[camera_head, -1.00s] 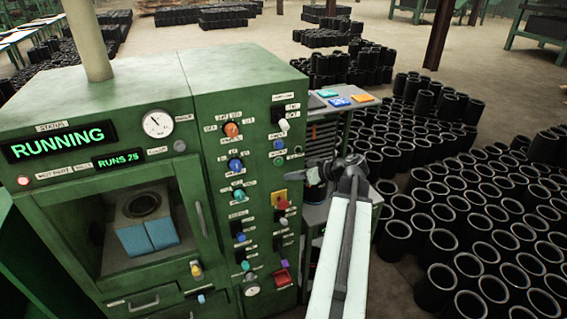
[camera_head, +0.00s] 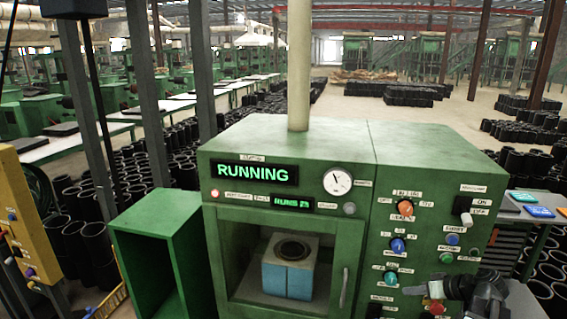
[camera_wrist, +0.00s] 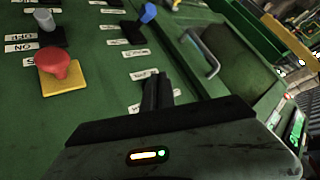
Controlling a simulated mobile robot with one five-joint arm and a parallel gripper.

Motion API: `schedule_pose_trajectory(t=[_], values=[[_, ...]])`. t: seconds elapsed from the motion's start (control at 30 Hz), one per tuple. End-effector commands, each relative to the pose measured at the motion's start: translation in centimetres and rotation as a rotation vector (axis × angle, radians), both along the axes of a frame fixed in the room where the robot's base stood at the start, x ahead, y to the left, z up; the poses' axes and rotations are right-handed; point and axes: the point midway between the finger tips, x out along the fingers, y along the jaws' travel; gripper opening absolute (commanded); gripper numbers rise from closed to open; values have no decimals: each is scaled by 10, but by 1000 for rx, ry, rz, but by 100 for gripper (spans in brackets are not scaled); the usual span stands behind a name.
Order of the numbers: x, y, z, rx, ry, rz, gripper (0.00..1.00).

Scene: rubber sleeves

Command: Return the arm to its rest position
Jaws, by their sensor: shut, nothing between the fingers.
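My gripper (camera_head: 462,287) is at the lower right of the head view, dark, in front of the green machine's control panel (camera_head: 410,178). In the wrist view my gripper (camera_wrist: 157,92) shows two dark fingers shut together with nothing between them. The panel's red mushroom button on a yellow plate (camera_wrist: 62,76) is left of the fingers there. A blue knob (camera_wrist: 148,12) is above them. The fingers appear in front of the panel; I cannot tell the exact gap. Most of my arm is out of the head view.
The machine's status display (camera_head: 254,173) reads RUNNING. Its window shows a blue-and-grey block (camera_head: 288,272) inside, with a door handle (camera_head: 344,287) beside it. An open green box (camera_head: 160,225) stands left. A yellow panel (camera_head: 28,215) is far left. Black sleeves (camera_head: 95,240) cover nearby floor.

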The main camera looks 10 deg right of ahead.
Motion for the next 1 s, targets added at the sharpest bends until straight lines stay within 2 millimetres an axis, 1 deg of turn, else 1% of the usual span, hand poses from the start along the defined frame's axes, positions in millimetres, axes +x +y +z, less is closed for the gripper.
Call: schedule_pose_trajectory(t=[0.03,0.07,0.1,0.17,0.2,0.27,0.3,0.4,0.43,0.5,0.57,0.63,0.73,1.0], values=[[12,45,-34,7,87,43,0],[17,68,-48,7,145,57,0],[21,98,-67,1,222,72,0],[24,144,-94,-20,338,88,0],[24,172,-110,-44,410,93,0],[21,212,-133,-91,510,90,0],[18,236,-147,-130,568,83,0],[7,285,-173,-235,676,45,0],[4,297,-178,-264,698,33,0],[-2,317,-187,-323,733,2,0],[-6,328,-191,-360,748,-21,0],[-9,336,-192,-386,758,-39,0],[-10,338,-192,-399,763,-51,0],[-9,337,-191,-397,762,-51,0]])
